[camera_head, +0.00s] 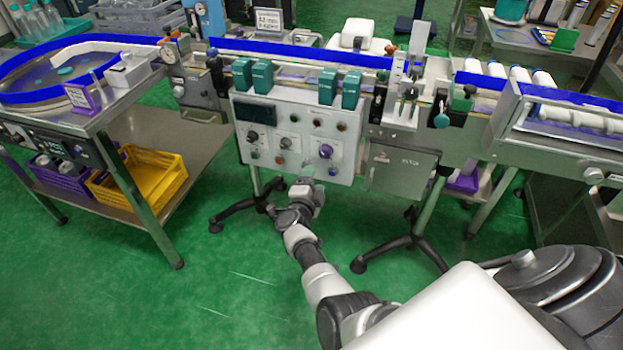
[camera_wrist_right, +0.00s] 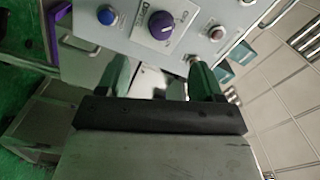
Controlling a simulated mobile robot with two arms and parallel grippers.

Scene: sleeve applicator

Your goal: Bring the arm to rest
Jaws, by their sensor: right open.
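My right arm reaches from the lower right up to the front of the control panel (camera_head: 268,150) in the head view. My right gripper (camera_head: 306,172) is just in front of the panel's lower edge; its fingers are hard to make out there. In the right wrist view the gripper (camera_wrist_right: 160,78) is open, with two green fingers apart and nothing between them. A purple knob (camera_wrist_right: 161,25) on the panel lies beyond the fingertips, with a blue button (camera_wrist_right: 106,15) to its left. Whether a finger touches the panel I cannot tell. My left gripper is not in view.
The conveyor (camera_head: 440,75) with blue rails runs above and behind the panel. A grey box (camera_head: 398,172) hangs right of it. At left stands a table (camera_head: 120,95) with a yellow crate (camera_head: 145,180) below. The green floor (camera_head: 240,270) in front is clear between stand legs.

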